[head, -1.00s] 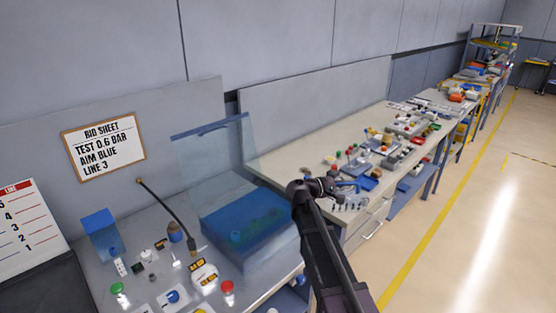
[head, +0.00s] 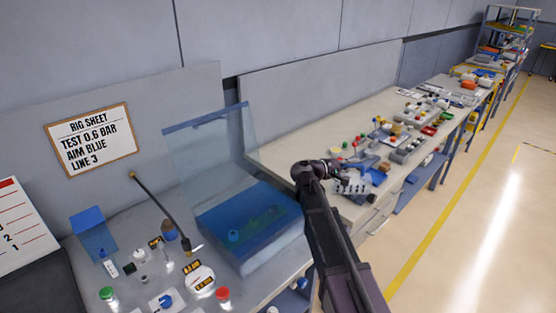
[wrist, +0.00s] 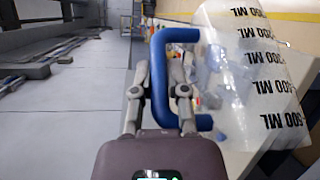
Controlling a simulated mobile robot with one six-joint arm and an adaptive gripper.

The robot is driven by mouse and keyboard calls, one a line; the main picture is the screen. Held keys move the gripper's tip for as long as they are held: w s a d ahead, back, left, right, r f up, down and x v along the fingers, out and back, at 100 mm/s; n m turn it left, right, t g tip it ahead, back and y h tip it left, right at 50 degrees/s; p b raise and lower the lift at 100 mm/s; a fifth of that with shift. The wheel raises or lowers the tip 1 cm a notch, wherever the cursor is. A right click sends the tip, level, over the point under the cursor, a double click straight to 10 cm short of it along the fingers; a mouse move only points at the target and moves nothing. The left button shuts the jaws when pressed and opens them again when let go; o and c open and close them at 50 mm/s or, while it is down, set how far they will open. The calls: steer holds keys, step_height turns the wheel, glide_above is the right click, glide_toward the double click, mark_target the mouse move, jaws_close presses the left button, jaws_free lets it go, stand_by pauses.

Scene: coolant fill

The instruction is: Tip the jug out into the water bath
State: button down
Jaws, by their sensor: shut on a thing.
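The clear jug (wrist: 240,75) with black ML marks and a blue handle (wrist: 158,85) fills the right of the wrist view. My gripper (wrist: 162,88) is shut on the handle, one finger on each side of its grip. I cannot tell how much liquid is in the jug. In the head view my gripper (head: 345,180) is over the near end of the long bench, to the right of the water bath; the jug is hard to make out there. The water bath (head: 265,254) is a see-through blue tank with its clear lid (head: 212,150) raised at the back.
The long bench (head: 290,150) carries many small parts. Floor at right is clear.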

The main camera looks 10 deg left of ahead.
steer(key=shift+a+r, duration=0.15)
steer(key=shift+a, duration=0.45)
steer(key=s+a+r+n+t+y+p, duration=0.1)
steer(key=s+a, duration=0.1)
steer(key=a, duration=0.9)
steer(key=s+a+r+n+t+y+p, duration=0.2)
steer(key=s+a, duration=0.1)
steer(key=a, duration=0.8)
steer(key=shift+s+a, duration=0.3)
steer(key=shift+a, duration=0.1)
steer(key=shift+d+f, duration=0.1)
steer(key=w+d+f+m+g+y+p, duration=0.1)
steer(key=d+f+m+g+y, duration=0.1)
steer(key=f+y, duration=0.4)
steer(key=w+d+f+m+g+y+p, duration=0.1)
steer(key=w+d+f+g+y, duration=0.1)
steer(key=d+f+g+y, duration=0.2)
steer(key=shift+d+f+m+g+y+p, duration=0.4)
steer(key=shift+f+g+y, duration=0.6)
steer(key=shift+y, duration=0.4)
steer(key=shift+w+r, duration=0.1)
